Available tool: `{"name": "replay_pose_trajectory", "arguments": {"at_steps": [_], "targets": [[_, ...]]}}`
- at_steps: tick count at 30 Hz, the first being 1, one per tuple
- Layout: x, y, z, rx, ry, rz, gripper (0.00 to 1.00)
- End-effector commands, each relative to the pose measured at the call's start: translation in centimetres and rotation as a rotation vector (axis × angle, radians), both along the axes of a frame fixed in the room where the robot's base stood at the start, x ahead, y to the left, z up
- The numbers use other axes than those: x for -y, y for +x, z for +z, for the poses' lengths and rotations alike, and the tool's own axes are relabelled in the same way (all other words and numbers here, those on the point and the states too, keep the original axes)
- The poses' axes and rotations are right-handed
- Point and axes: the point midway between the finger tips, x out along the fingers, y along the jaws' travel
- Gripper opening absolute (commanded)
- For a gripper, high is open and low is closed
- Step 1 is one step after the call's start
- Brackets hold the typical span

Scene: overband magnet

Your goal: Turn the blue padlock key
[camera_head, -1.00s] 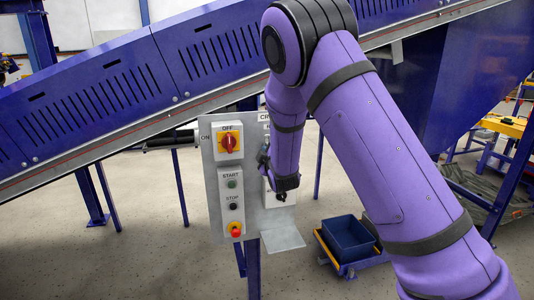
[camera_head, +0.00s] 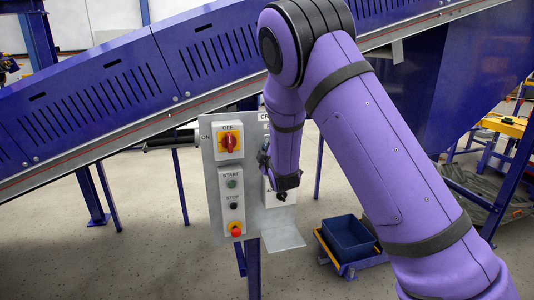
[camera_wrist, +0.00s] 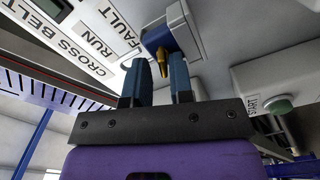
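In the wrist view a blue padlock (camera_wrist: 158,38) hangs at a grey box on the control panel, with a brass key (camera_wrist: 164,62) sticking out of it towards my gripper (camera_wrist: 160,68). My gripper's two dark blue fingers are apart, and the key's end shows between their tips in this view. I cannot tell whether either finger touches it. In the head view my purple arm covers the right part of the panel (camera_head: 212,172). The padlock and key cannot be made out there.
The panel carries a red rotary switch (camera_head: 229,142), start and stop buttons and a red knob (camera_head: 236,230). A conveyor frame (camera_head: 100,92) slopes behind it. Open floor lies left of the panel.

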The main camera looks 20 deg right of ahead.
Motion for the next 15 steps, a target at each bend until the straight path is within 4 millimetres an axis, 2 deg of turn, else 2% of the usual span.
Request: {"name": "replay_pose_trajectory", "arguments": {"at_steps": [11, 15], "targets": [[-0.19, -0.18, -0.66, -0.016, 0.004, 0.003, 0.32], [-0.08, -0.19, -0.64, -0.018, 0.059, 0.002, 0.32]]}}
